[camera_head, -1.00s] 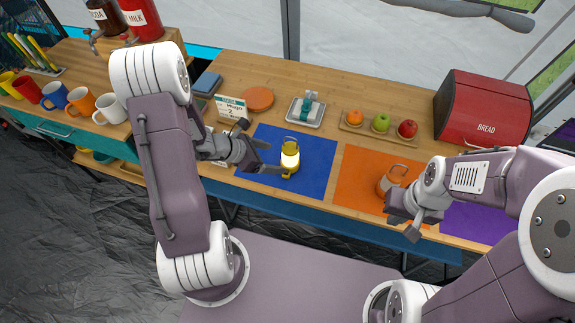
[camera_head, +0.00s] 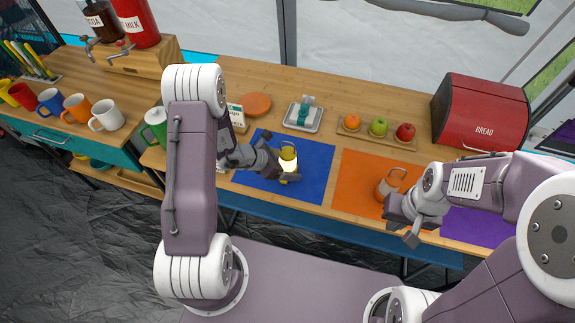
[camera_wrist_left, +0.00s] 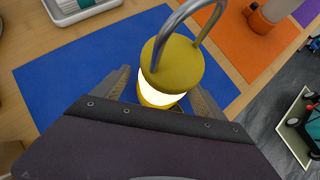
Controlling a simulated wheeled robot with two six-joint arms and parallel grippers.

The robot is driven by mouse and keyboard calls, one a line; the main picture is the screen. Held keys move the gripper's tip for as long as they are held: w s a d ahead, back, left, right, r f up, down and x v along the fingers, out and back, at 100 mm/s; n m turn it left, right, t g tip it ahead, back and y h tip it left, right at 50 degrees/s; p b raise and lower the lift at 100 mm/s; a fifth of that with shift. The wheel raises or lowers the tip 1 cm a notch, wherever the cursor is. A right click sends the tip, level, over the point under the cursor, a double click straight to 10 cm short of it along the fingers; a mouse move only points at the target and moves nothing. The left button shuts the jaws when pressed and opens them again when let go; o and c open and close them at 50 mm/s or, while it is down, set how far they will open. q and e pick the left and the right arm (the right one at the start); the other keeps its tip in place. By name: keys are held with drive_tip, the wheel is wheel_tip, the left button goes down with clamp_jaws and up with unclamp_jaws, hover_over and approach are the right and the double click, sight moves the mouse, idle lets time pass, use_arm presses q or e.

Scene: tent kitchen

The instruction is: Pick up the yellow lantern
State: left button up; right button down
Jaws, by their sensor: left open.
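The yellow lantern (camera_head: 288,164) stands upright on the blue mat (camera_head: 316,172), its light glowing. In the left wrist view, the lantern (camera_wrist_left: 175,62) shows its yellow cap and grey loop handle. My left gripper (camera_head: 282,168) is open, with its fingers on either side of the lantern's glowing body; I cannot tell whether they touch it. In the wrist view its fingertips (camera_wrist_left: 163,88) show left and right of the lantern. My right gripper (camera_head: 407,222) is in front of an orange lantern (camera_head: 390,184) on the orange mat (camera_head: 357,188); its jaws are not clear.
A tray with a teal-strapped item (camera_head: 303,117) lies behind the blue mat. A fruit board (camera_head: 377,132) and a red bread box (camera_head: 482,111) stand at the back right. Mugs, including a white one (camera_head: 107,116) and a green one (camera_head: 155,125), stand at the left.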

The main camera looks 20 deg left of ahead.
sight(287, 157)
use_arm(q)
clamp_jaws()
drive_tip(key=shift+r, duration=0.1)
wheel_tip(287, 157, up, 4)
drive_tip(key=shift+w+r+p, duration=0.1)
drive_tip(key=shift+r+p, duration=0.05)
drive_tip(key=shift+p, duration=0.35)
drive_tip(key=s+d+r+b, duration=0.1)
drive_tip(key=s+d+r, duration=0.5)
drive_tip(key=d, duration=0.4)
drive_tip(key=shift+s+r, duration=0.2)
drive_tip(key=shift+r, duration=0.15)
